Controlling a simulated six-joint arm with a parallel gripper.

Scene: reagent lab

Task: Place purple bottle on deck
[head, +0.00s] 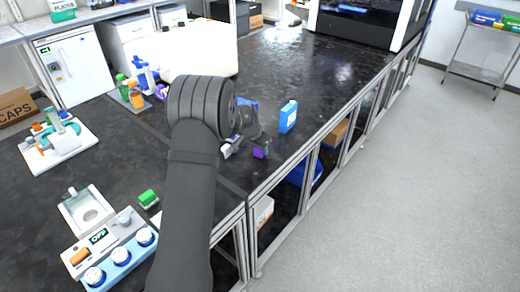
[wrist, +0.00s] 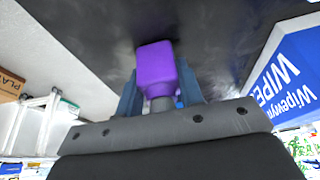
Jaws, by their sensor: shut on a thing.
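A purple bottle (head: 260,152) is held in my gripper (head: 247,147), above the black bench near its right front edge. In the wrist view the purple bottle (wrist: 157,65) sits between the two blue-grey fingers, which are shut on it from both sides. Its broad end points away from the palm and its narrow part lies by the palm. Another purple item (head: 161,92) is beside a small tray with green (head: 122,82) and orange (head: 136,95) bottles at the back left. I cannot tell for certain which surface is the deck.
A blue and white wipes box (head: 288,117) stands on the bench just right of my gripper; it also shows in the wrist view (wrist: 290,75).

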